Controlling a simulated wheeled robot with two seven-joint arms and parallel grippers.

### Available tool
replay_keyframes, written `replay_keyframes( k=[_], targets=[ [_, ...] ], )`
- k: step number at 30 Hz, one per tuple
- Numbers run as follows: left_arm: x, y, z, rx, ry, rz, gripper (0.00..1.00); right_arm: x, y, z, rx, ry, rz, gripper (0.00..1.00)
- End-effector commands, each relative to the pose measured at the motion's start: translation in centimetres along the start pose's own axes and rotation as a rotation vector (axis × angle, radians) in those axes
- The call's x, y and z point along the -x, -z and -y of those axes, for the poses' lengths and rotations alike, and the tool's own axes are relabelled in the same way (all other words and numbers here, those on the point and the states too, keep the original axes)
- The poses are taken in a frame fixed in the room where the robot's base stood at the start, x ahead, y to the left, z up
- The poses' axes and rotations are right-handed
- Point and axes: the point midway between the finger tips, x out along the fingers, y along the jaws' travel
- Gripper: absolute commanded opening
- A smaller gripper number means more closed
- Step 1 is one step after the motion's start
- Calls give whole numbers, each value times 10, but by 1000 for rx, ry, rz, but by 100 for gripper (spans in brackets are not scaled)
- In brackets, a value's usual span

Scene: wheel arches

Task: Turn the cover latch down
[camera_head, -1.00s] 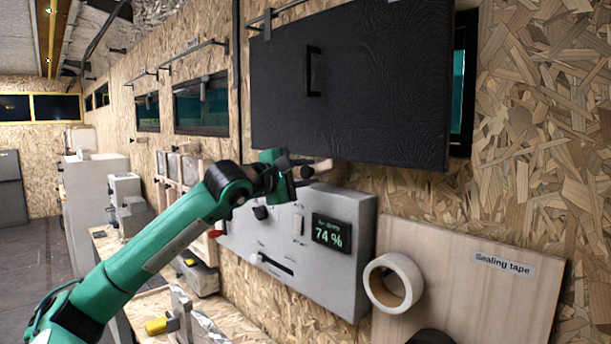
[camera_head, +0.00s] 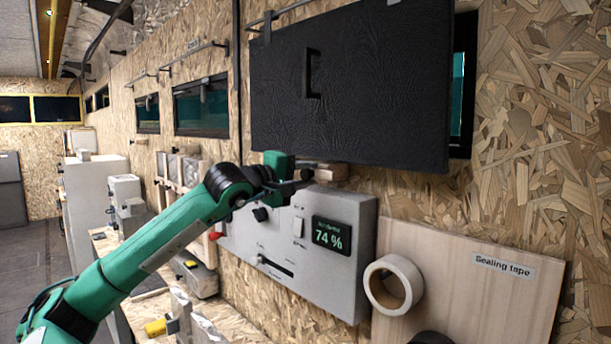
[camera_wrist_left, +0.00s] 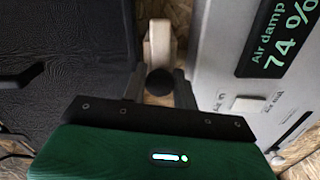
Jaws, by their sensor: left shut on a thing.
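The cover latch, a small pale wooden bar (camera_head: 334,172) with a dark round knob, sits just under the lower edge of the large black cover (camera_head: 375,95). In the head view it lies roughly level, partly hidden by my gripper. The wrist view shows the wooden bar (camera_wrist_left: 158,45) in the gap between cover and grey box, its black knob (camera_wrist_left: 160,81) between my fingers. My left gripper (camera_head: 308,173) is shut on the latch at this knob; its fingers (camera_wrist_left: 160,88) flank it in the wrist view. My right gripper is not in view.
A grey control box (camera_head: 345,275) with a "74 %" display (camera_head: 331,236) is mounted close below the latch. A tape roll (camera_head: 393,284) hangs on a wooden board (camera_head: 480,300) at the right. A handle (camera_head: 312,74) is on the cover.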

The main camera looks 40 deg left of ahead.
Motion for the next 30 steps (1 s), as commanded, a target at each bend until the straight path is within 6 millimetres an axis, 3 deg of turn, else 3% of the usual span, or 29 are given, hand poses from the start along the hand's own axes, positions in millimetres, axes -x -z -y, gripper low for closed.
replay_keyframes(
  k=[7,8,11,22,30],
  targets=[
    [-1,-1,2,-1,5,2,6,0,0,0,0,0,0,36],
    [-1,-1,2,-1,5,2,33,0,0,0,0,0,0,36],
    [0,-1,2,0,4,2,51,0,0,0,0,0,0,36],
    [3,0,2,0,1,0,51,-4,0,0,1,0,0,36],
    [30,-1,6,-5,3,-2,51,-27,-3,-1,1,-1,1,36]
  ],
)
